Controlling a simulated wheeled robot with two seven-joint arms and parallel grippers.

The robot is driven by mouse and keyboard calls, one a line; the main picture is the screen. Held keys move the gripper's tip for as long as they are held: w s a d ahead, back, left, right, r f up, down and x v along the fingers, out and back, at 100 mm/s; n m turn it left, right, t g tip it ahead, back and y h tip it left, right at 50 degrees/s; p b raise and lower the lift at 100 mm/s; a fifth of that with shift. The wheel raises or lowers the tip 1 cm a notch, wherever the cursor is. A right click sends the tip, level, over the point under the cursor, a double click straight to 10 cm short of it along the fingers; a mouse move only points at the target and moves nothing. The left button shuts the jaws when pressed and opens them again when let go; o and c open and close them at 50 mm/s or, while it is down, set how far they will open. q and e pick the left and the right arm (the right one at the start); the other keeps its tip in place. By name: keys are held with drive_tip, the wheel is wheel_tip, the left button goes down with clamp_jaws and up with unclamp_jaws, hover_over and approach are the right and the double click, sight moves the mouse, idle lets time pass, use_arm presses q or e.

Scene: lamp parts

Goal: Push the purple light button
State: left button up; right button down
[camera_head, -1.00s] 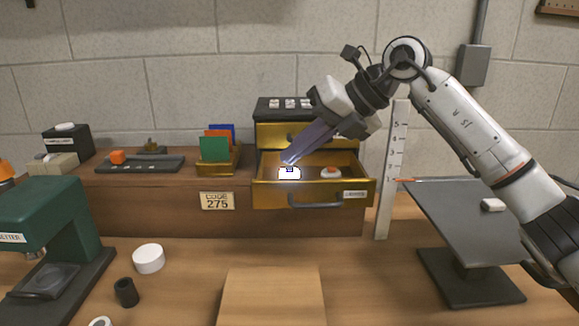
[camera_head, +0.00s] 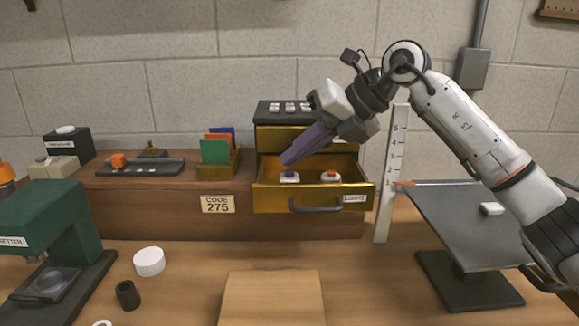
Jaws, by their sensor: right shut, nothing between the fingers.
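The purple light button (camera_head: 289,175) is a purple cap on a small white base, in the left part of the open brass drawer (camera_head: 275,200). A similar button with a red-orange cap (camera_head: 330,173) sits to its right in the same drawer. My right gripper (camera_head: 286,160) is shut and empty. It reaches in from the upper right, its tips just above the purple button. A small gap seems to show between them, but contact is hard to judge. My left gripper is not in view.
The drawer cabinet (camera_head: 283,134) carries a dark panel with white buttons on top. A white ruler post (camera_head: 388,190) and a grey tilted plate (camera_head: 448,220) stand to the right. A coloured card holder (camera_head: 217,172) is left of the drawer. A green machine (camera_head: 50,225) stands at the left front.

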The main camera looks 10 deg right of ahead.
sight(296, 177)
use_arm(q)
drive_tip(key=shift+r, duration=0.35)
use_arm(e)
drive_tip(key=shift+r, duration=0.35)
